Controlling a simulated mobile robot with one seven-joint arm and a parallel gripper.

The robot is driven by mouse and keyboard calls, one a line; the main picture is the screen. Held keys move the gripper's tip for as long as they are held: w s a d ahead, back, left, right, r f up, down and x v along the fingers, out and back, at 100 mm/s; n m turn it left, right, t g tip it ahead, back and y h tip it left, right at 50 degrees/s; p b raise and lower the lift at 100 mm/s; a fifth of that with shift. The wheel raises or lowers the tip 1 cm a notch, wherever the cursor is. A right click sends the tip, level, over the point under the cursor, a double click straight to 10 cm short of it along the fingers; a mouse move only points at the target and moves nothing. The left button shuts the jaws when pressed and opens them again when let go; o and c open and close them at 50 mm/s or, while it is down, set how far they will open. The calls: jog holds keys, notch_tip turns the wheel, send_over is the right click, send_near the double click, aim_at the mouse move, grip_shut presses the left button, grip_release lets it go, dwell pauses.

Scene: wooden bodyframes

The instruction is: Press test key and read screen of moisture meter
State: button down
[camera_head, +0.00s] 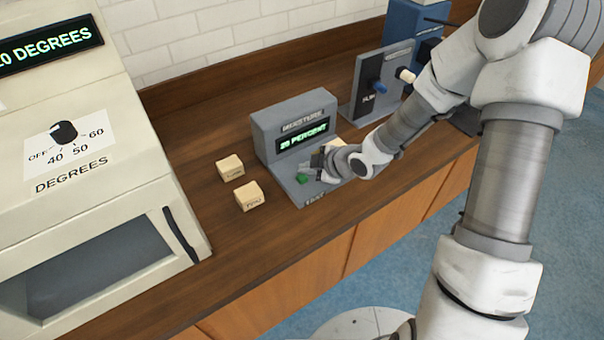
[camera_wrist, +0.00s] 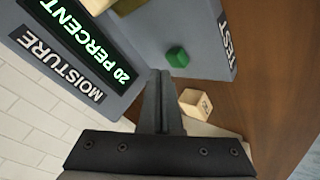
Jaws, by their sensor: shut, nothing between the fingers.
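The grey moisture meter (camera_head: 268,134) stands on the wooden counter, labelled MOISTURE. Its lit green screen (camera_head: 302,137) reads 20 PERCENT, clear in the wrist view (camera_wrist: 90,40). The green test key (camera_head: 302,179) sits on the meter's low front plate near the TEST label (camera_wrist: 229,46); it also shows in the wrist view (camera_wrist: 177,57). My gripper (camera_head: 314,168) is shut and empty, with its fingertips (camera_wrist: 160,73) right beside the key. I cannot tell whether they touch it. A pale wooden block partly shows on the meter, behind my gripper (camera_head: 334,143).
Two labelled wooden blocks (camera_head: 230,168) (camera_head: 249,196) lie left of the meter. A cream oven (camera_head: 150,200) with a knob and display stands at far left. The counter's front strip is clear.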

aim_at(306, 179)
jog(key=shift+r, duration=0.1)
notch_tip(306, 179, up, 5)
jog(key=p, duration=0.4)
dwell(0.3)
dwell(0.7)
